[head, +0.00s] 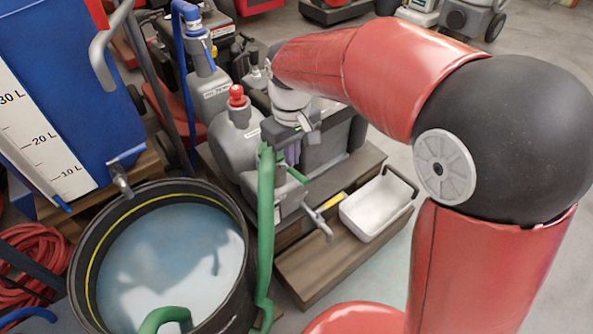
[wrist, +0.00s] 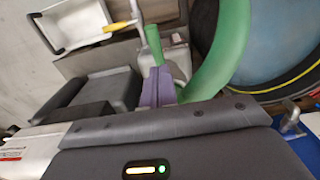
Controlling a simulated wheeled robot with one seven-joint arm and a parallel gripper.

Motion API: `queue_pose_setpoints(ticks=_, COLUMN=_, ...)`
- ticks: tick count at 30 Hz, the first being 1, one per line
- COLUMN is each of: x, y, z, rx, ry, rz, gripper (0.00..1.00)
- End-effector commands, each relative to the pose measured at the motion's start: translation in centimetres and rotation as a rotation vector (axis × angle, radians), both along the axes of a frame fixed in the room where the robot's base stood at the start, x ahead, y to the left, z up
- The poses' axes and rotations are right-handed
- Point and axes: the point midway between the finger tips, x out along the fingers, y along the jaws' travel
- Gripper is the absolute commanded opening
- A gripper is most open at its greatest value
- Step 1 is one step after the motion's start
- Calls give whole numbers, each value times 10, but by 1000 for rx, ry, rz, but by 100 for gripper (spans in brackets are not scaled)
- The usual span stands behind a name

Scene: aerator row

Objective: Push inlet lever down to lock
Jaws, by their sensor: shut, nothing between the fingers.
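A short green lever (head: 298,176) sticks out at the front of a grey pump unit (head: 238,145), beside a thick green hose (head: 265,205). I take it to be the inlet lever; whether it is locked I cannot tell. My gripper (head: 292,154) is over the pump's front, its purple fingers shut and empty, close to the lever's base. In the wrist view the purple fingers (wrist: 158,86) overlap the lower end of the green lever (wrist: 153,42). Contact is unclear. The lever's pivot is hidden by my gripper.
A round black tub (head: 90,270) of water stands left of the hose. A blue tank (head: 60,80) stands at the left. Floor is clear at the front right.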

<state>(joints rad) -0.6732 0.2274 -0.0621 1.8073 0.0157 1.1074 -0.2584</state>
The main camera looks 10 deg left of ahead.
Motion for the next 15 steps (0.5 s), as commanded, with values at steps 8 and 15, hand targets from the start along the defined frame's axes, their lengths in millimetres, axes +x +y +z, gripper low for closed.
queue_pose_setpoints(ticks=8, x=0, y=0, z=-4, rx=0, ry=0, rz=0, gripper=0)
queue_pose_setpoints(ticks=15, x=0, y=0, z=-14, rx=0, ry=0, rz=0, gripper=0)
